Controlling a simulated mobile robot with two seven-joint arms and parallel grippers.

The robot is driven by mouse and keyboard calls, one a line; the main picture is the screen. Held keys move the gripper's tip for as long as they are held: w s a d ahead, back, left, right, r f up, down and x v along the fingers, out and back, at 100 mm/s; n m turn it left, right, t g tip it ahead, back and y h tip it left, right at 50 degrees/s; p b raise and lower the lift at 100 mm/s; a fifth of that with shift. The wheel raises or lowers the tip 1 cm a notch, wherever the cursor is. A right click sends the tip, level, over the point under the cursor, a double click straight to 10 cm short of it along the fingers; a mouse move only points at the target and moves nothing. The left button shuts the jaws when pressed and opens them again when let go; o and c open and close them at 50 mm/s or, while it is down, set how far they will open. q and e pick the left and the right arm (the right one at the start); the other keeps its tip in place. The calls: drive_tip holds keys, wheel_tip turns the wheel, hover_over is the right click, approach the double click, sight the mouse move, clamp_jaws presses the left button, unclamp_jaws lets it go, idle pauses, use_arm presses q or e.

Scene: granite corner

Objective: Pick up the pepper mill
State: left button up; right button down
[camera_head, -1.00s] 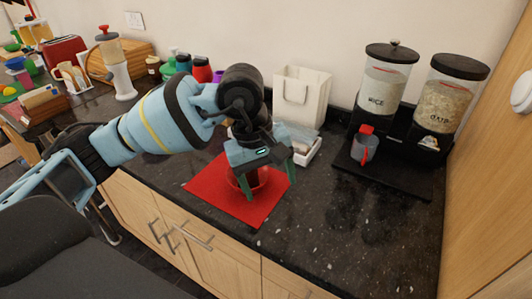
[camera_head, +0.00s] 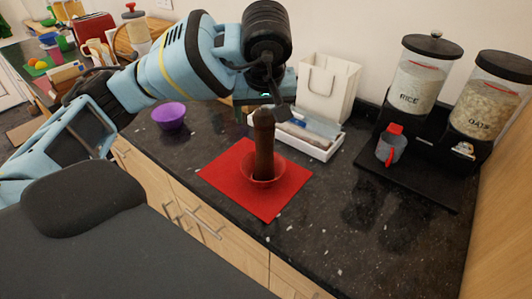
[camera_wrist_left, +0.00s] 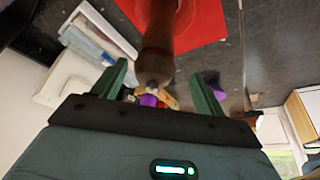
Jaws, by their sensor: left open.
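The pepper mill (camera_head: 264,150) is tall, dark brown and upright, with a rounded top. Its lower end appears to be inside a red bowl (camera_head: 262,183) on a red mat (camera_head: 223,172). My left gripper (camera_head: 262,109) is open around or just behind the mill's top; the exact depth is hard to tell. In the left wrist view the mill (camera_wrist_left: 158,40) reaches toward the palm between the two green fingers (camera_wrist_left: 160,82), with gaps on both sides. My right gripper is not in view.
A white tray (camera_head: 318,152) and a white paper bag (camera_head: 326,90) stand behind the mat. A purple bowl (camera_head: 169,115) is at left. The dark counter right of the mat is clear.

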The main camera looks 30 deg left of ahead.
sight(265, 154)
use_arm(q)
drive_tip(key=x, duration=0.4)
drive_tip(key=shift+w+d, duration=0.15)
drive_tip(key=shift+d, duration=0.15)
drive_tip(key=shift+w+a+f, duration=0.15)
drive_tip(key=shift+w+f, duration=0.05)
drive_tip(key=shift+f, duration=0.25)
clamp_jaws()
drive_tip(key=shift+r, duration=0.15)
